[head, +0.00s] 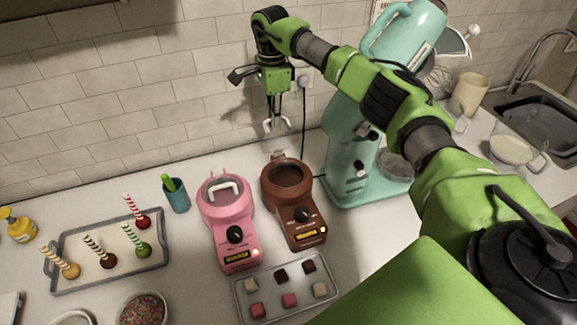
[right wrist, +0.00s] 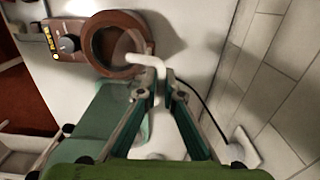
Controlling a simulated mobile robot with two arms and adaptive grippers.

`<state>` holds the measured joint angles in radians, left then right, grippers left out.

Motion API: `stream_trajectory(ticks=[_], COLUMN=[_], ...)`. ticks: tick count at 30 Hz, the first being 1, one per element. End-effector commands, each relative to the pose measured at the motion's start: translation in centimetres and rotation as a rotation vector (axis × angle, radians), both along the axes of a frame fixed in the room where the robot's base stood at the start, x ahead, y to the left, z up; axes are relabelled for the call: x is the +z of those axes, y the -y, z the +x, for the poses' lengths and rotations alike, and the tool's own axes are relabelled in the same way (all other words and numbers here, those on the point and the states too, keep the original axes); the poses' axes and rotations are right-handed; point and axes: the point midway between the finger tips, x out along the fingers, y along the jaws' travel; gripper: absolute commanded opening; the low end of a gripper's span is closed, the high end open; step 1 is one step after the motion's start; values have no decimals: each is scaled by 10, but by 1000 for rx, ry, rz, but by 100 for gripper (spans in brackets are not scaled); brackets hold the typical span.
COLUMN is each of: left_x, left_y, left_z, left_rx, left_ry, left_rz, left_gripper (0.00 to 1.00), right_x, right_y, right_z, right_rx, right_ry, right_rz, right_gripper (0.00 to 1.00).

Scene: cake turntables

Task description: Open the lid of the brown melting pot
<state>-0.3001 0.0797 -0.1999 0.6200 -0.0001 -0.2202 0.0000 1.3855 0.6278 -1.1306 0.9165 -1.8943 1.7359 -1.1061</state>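The brown melting pot (head: 302,213) stands on the counter, its round top facing up with a dark brown middle. I see no handle across that top in the head view. My right gripper (head: 278,125) points down behind and above the pot, close to the wall. In the right wrist view the pot's ring (right wrist: 83,42) lies beyond the fingertips (right wrist: 160,74), which are close together. A white bent piece and a faint clear shape show by the tips; I cannot tell if they are the lid and its handle. My left gripper is out of view.
A pink melting pot (head: 229,215) with a white lid handle stands left of the brown one. A teal mixer (head: 349,160) stands close on the right. A tray (head: 273,314) of small cubes lies in front. The tiled wall is close behind.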

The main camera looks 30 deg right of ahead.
Motion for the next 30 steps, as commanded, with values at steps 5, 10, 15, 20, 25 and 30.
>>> stream_trajectory(ticks=[5, 10, 15, 20, 25, 30], left_x=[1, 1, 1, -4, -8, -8], left_y=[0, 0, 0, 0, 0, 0], left_z=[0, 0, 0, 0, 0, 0], left_rx=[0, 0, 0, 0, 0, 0], left_ry=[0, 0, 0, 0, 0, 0], left_rz=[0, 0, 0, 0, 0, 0], left_gripper=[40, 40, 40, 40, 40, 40], right_x=[-2, -6, -8, -14, -18, -19], right_y=[1, 4, 5, 6, 9, 10], right_z=[10, 21, 25, 35, 43, 45], right_rx=[-1, -1, 0, -1, -2, 0], right_ry=[2, 2, 2, 2, 2, 2], right_rz=[3, 1, 0, 3, 1, 0], right_gripper=[3, 3, 3, 3, 3, 3])
